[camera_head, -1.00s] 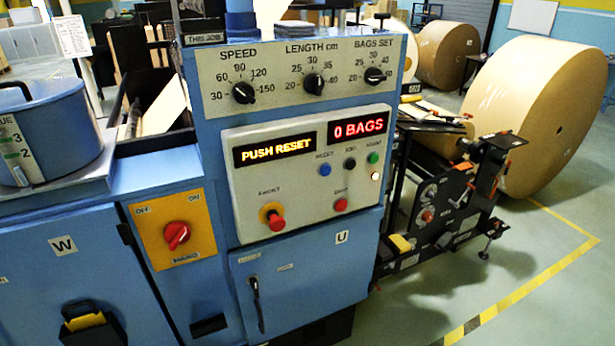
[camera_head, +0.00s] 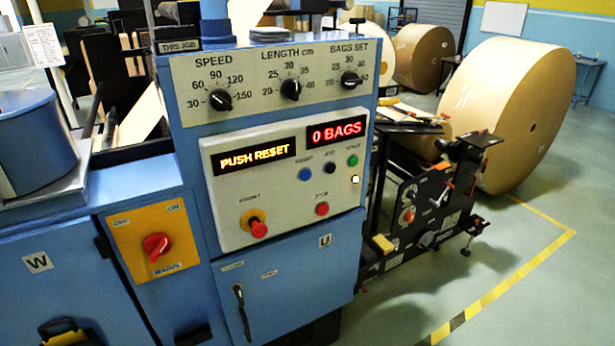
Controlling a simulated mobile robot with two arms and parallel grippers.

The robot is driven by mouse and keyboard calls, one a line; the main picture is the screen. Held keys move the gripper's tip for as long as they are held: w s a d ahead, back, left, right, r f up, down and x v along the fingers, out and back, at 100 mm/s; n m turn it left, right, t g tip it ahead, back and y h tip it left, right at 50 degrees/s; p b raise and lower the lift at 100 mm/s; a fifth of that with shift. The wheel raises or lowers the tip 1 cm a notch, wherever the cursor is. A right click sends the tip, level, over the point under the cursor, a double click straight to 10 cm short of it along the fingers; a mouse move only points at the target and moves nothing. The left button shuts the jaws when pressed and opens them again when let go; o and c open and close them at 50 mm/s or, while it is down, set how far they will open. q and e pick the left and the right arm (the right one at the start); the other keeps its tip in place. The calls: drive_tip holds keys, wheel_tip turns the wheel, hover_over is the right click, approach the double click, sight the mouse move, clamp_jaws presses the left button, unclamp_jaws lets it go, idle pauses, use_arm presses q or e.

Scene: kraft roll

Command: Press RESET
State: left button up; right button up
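The blue RESET button (camera_head: 305,174) is on the white control panel (camera_head: 230,205) of the blue machine, below the displays. Its small label is blurred. A dark button (camera_head: 330,168) and a green button (camera_head: 353,160) sit to its right. The left display (camera_head: 254,160) reads PUSH RESET in yellow and the right display (camera_head: 336,131) reads 0 BAGS in red. A lit white lamp (camera_head: 355,180) is below the green button. Neither of my grippers is in view.
A red mushroom button (camera_head: 259,229) on a yellow base and a red button (camera_head: 322,209) are lower on the panel. A red rotary switch (camera_head: 156,246) is to the left. A paper roll (camera_head: 510,115) stands at right. Open floor (camera_head: 530,300) lies at the lower right.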

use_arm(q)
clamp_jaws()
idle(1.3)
